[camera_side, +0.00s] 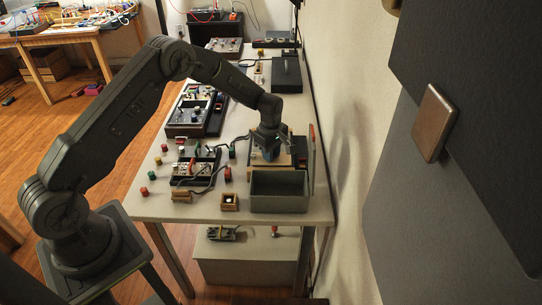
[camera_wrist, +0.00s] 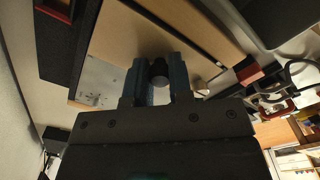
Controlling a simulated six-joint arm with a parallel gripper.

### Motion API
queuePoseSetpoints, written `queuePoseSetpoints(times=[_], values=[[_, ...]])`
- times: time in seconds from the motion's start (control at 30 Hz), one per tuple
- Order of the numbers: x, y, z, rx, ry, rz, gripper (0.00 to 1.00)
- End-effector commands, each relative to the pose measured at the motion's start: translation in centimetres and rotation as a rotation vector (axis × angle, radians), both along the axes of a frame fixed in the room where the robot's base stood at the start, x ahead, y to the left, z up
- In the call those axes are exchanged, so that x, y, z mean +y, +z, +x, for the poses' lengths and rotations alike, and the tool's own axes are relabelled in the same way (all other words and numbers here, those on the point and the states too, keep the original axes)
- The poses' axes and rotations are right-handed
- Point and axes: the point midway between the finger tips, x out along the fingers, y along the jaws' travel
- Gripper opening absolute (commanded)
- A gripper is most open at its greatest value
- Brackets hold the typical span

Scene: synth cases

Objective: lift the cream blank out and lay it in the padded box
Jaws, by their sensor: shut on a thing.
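My gripper (camera_side: 269,152) is over the far side of the workbench, just behind the grey-green open box. In the wrist view its two blue fingers (camera_wrist: 160,82) are shut on a dark round knob (camera_wrist: 159,68). The knob stands in front of a flat cream panel, the cream blank (camera_wrist: 125,38). Beside the blank, a grey metal surface with screws (camera_wrist: 100,88) shows within a dark frame. Whether the blank is seated or raised I cannot tell. The grey-green box (camera_side: 279,204) is the likely padded box; its padding cannot be made out.
A small module with cables (camera_side: 192,169) and several coloured blocks lie left of the gripper. A small wooden box (camera_side: 229,202) stands left of the grey-green box. A thin upright panel (camera_side: 312,160) rises at the right edge near the wall. A black case (camera_side: 286,74) is farther back.

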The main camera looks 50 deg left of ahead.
Motion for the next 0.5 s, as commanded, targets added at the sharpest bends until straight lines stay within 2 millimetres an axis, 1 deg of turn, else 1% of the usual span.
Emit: queuePoseSetpoints(times=[0.17,0.23,0.37,0.5], values=[[0.0,2.5,0.2,-0.005,0.0,0.001,0.0],[0.0,3.9,0.1,-0.005,0.0,0.001,0.0],[2.5,5.3,-1.6,-0.002,0.007,0.001,0.0],[5.1,7.2,-3.3,-0.003,0.006,0.001,0.0]])
